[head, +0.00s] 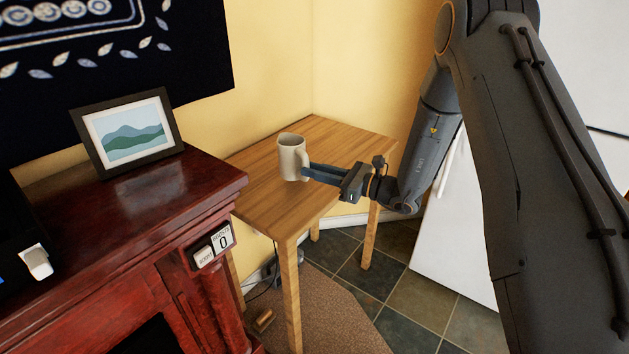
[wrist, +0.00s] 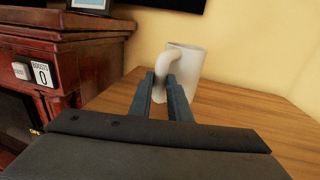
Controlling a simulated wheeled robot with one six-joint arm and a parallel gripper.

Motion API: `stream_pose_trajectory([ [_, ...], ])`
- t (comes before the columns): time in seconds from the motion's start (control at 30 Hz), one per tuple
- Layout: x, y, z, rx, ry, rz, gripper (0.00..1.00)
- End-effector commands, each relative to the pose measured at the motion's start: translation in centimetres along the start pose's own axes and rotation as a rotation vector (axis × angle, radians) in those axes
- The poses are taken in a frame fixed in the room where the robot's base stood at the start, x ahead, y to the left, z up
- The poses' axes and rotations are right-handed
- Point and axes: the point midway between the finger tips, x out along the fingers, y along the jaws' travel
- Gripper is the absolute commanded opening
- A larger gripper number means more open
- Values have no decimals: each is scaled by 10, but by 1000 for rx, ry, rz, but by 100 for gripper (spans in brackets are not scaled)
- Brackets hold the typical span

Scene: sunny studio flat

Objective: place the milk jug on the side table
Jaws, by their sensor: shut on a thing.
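The milk jug (head: 290,158) is a white jug with a handle on its right side in the head view. It is upright at the wooden side table (head: 262,207), over the tabletop; whether its base touches the wood I cannot tell for sure. My gripper (head: 306,172) reaches in from the right and is shut on the jug's handle. In the wrist view the jug (wrist: 189,66) stands beyond the fingers (wrist: 163,82), with its curved handle between the fingertips. The side table's top (wrist: 245,108) spreads around and to the right of it.
A dark red fireplace cabinet (head: 190,200) stands close to the table's left, with a framed picture (head: 127,133) on top. A yellow wall is behind. A white appliance (head: 455,230) stands to the right. The tabletop around the jug is bare.

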Motion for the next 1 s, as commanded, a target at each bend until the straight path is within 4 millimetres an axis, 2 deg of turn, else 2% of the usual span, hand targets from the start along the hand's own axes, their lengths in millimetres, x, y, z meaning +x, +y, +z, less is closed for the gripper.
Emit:
stream_pose_trajectory([
  [0.3,0,0,-36,2,-1,0,0],
  [0.7,0,0,-41,0,-1,0,0],
  [0.73,0,0,-42,1,0,0,18],
  [0.83,0,0,-42,1,0,0,35],
  [1.0,0,0,-41,1,0,0,35],
])
